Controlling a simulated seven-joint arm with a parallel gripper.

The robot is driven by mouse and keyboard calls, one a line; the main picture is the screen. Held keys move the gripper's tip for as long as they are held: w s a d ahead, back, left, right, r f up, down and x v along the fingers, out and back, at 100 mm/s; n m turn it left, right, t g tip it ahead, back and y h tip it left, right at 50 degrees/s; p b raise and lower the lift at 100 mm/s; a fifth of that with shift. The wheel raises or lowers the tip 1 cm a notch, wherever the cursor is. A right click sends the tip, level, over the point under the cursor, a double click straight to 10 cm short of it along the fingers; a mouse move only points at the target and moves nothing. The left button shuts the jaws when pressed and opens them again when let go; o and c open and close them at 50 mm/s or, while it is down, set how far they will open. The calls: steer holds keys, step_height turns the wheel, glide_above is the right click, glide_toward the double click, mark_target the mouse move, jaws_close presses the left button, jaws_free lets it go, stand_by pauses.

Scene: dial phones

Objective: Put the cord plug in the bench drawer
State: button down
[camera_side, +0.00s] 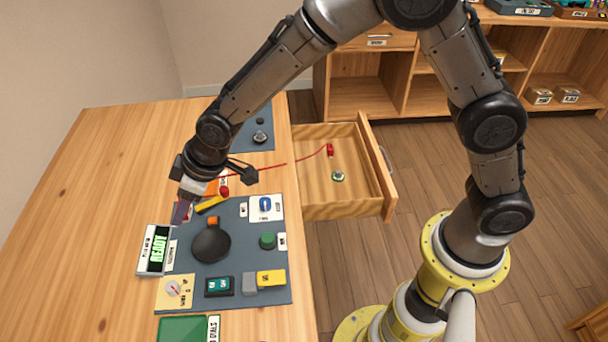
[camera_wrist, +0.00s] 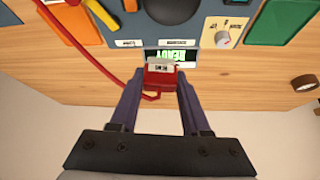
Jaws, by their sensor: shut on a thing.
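My gripper (camera_side: 181,212) is low over the left side of the control panel, near the green display. In the wrist view my gripper (camera_wrist: 160,82) is shut on a red plug (camera_wrist: 161,76) with a pale label; a red cord (camera_wrist: 92,60) runs from it to the upper left. The plug is hidden in the side view. There the red cord (camera_side: 285,164) crosses the bench edge into the open bench drawer (camera_side: 310,204). A small red block (camera_side: 330,149) lies in the drawer at the cord's far end.
A small green and white round thing (camera_side: 338,176) lies in the drawer, which has free floor around it. The panel (camera_side: 240,213) carries a black dome (camera_side: 211,244), a green knob (camera_side: 267,241) and several switches. The green display (camera_side: 155,249) stands at the panel's left edge.

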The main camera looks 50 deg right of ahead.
steer(key=d+f+m, duration=0.1)
steer(key=d, duration=0.3)
steer(key=d+f+m+h, duration=0.1)
steer(key=d, duration=0.3)
steer(key=d+f+m, duration=0.1)
steer(key=d, duration=0.4)
steer(key=shift+w+d+f+t+h, duration=0.1)
steer(key=shift+w+f+t+h, duration=0.2)
steer(key=shift+w+f, duration=0.1)
steer(key=s+d+f+m, duration=0.1)
steer(key=d, duration=0.2)
steer(key=s+d+m, duration=0.1)
steer(key=d, duration=0.3)
steer(key=s+d+f+h, duration=0.1)
steer(key=d, duration=0.3)
steer(key=shift+s+f+m+t, duration=0.2)
steer(key=shift+f+m+t, duration=0.1)
steer(key=shift+f+m, duration=0.1)
steer(key=s+d+f+m+h, duration=0.15)
steer(key=s+d+f, duration=0.25)
steer(key=s+d, duration=0.85)
glide_toward(313, 185)
steer(key=w, duration=0.1)
steer(key=w+f, duration=0.1)
steer(key=shift+w+f+y, duration=0.25)
steer(key=shift+w+f, duration=0.05)
steer(key=shift+w, duration=0.05)
steer(key=shift+w+d+f, duration=0.1)
steer(key=shift+w+f, duration=0.05)
steer(key=shift+f, duration=1.5)
